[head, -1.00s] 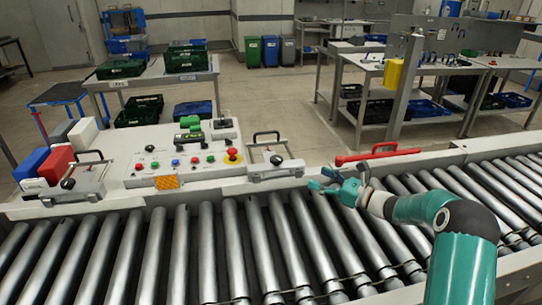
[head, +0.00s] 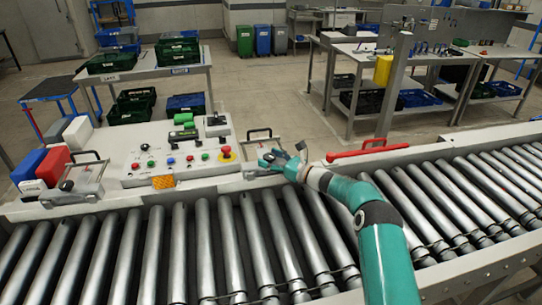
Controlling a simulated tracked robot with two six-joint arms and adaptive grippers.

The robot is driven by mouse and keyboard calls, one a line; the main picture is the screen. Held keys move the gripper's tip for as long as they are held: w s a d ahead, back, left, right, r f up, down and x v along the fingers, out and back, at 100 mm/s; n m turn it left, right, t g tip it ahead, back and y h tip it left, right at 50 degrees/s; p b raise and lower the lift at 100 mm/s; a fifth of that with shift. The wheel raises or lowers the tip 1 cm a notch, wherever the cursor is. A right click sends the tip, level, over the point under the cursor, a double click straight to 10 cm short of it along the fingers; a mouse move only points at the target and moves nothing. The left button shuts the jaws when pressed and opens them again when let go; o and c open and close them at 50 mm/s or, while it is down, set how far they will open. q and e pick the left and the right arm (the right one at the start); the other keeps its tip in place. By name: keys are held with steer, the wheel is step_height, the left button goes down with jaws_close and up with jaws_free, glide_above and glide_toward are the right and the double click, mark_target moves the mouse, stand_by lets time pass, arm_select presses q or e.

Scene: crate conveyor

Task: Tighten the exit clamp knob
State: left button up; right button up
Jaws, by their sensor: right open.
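The right clamp (head: 258,134) is beside the control panel. My right gripper (head: 270,158) is open in front of it, with its teal fingers pointing left over the clamp's plate. The fingers hide this clamp's black knob, and I cannot tell whether they touch it. The left clamp (head: 88,188) stands at the panel's left end, with its black knob (head: 67,186) in plain view. No label shows which clamp is the exit one. My left gripper is not in view.
The control panel (head: 137,178) has coloured buttons and a red mushroom button (head: 227,152). A red lever bar (head: 370,148) lies on the rail right of my gripper. Blue, red and white blocks stand at far left. The conveyor rollers (head: 190,245) are empty.

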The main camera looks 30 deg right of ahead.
steer(key=shift+w+a, duration=0.1)
steer(key=shift+w, duration=0.15)
